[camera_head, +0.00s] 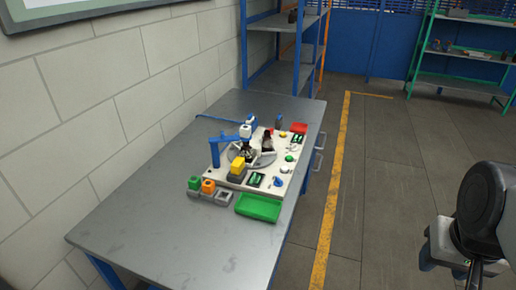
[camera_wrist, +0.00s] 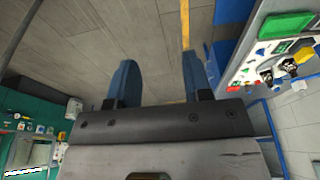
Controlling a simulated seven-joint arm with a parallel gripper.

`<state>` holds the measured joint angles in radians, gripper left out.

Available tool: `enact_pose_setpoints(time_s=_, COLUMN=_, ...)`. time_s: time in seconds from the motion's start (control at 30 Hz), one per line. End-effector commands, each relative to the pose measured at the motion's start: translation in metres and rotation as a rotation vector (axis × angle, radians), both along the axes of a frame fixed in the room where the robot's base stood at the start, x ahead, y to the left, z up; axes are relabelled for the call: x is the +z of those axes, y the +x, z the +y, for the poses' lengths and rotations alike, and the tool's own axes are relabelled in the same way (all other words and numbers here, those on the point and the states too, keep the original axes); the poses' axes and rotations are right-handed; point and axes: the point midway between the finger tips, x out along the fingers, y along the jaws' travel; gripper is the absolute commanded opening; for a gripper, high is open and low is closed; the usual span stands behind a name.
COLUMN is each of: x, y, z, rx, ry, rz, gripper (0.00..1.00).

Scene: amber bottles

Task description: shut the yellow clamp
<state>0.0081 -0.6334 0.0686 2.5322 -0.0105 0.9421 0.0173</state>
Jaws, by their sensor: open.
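A yellow block-like part (camera_head: 238,165), which looks like the yellow clamp, sits on a grey base near the front left of the white board (camera_head: 273,190). Whether it is open or shut is too small to tell. In the wrist view the yellow part (camera_wrist: 303,56) shows at the right edge, sideways. My gripper (camera_wrist: 160,76) is open, with nothing between its two blue fingers. It hangs over the floor, well to the right of the table and apart from the clamp. In the head view only part of my arm's end shows at the lower right.
The board lies on a grey table (camera_head: 150,225) against a white block wall. A green tray (camera_head: 259,207), an orange block (camera_head: 208,186) and a blue arm-like fixture (camera_head: 222,139) are near the yellow part. The table's front left is bare. Open floor lies between table and gripper.

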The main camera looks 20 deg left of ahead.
Motion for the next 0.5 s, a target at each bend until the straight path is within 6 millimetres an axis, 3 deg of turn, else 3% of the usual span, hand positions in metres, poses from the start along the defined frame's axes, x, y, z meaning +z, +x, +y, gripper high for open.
enact_pose_setpoints(time_s=0.1, x=0.001, y=0.002, z=0.001, rx=0.000, ry=-0.001, rz=0.000, gripper=0.62)
enact_pose_setpoints(time_s=0.27, x=0.004, y=0.014, z=0.004, rx=-0.001, ry=-0.004, rz=-0.001, gripper=0.62)
enact_pose_setpoints(time_s=0.5, x=0.010, y=0.052, z=0.019, rx=-0.007, ry=-0.017, rz=-0.002, gripper=0.62)
